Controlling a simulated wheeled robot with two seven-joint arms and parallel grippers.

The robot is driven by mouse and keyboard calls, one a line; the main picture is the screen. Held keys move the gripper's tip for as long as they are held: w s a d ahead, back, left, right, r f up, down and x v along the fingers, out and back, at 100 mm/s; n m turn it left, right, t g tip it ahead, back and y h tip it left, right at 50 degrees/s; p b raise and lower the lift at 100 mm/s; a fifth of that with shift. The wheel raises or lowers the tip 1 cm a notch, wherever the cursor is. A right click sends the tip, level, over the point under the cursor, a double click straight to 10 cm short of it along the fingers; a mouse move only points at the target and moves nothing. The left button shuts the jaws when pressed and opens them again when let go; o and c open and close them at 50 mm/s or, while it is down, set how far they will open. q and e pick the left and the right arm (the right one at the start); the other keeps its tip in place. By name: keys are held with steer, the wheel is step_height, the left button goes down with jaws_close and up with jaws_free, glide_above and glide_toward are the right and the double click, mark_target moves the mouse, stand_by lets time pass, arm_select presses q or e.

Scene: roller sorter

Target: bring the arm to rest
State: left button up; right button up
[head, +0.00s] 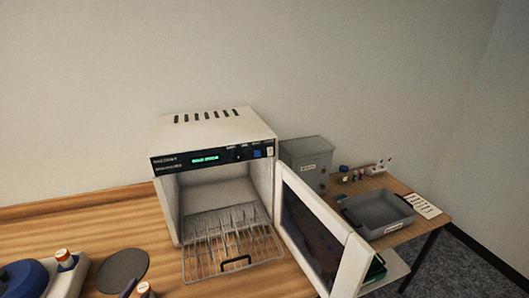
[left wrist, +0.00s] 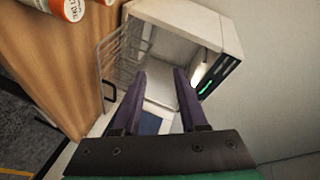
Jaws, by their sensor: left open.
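My left gripper (left wrist: 161,72) is open in the left wrist view, its two dark purple fingers apart with nothing held between them. In the head view only a small purple piece of it (head: 128,288) shows at the bottom edge, left of the oven. The white oven (head: 213,137) stands on the wooden bench with its door (head: 318,232) swung open to the right. Its wire rack (head: 232,246) sticks out of the front. The oven also shows beyond the fingers in the left wrist view (left wrist: 205,25). My right gripper is in neither view.
A bottle with an orange cap (head: 64,260) stands at the left, near a dark round pad (head: 122,270) and a blue-topped device (head: 24,278). A grey tray (head: 378,212) lies on the right-hand table beside a grey box (head: 308,163). Bare bench (head: 90,228) lies left of the oven.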

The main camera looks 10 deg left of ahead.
arm_select(q)
step_height(320, 180, down, 6)
steer(key=n+g+y, duration=0.1)
steer(key=n+g, duration=0.5)
steer(key=n, duration=0.2)
steer(key=s+d+f+n+g+h, duration=0.1)
steer(key=s+d+f+g+h, duration=0.15)
steer(key=d, duration=0.25)
steer(key=s+d+f+g+h, duration=0.1)
steer(key=s+d+g, duration=0.15)
steer(key=d, duration=0.25)
step_height(320, 180, down, 27)
steer(key=s+g+b, duration=0.1)
steer(key=g+b, duration=0.1)
steer(key=b, duration=0.3)
steer(key=s+a+f+b, duration=0.2)
steer(key=s+f, duration=0.7)
steer(key=f, duration=0.1)
steer(key=s+a+f+g+b, duration=0.1)
steer(key=s+f+b, duration=0.2)
steer(key=s+f, duration=0.6)
steer(key=shift+a+f, duration=0.35)
steer(key=shift+f, duration=0.55)
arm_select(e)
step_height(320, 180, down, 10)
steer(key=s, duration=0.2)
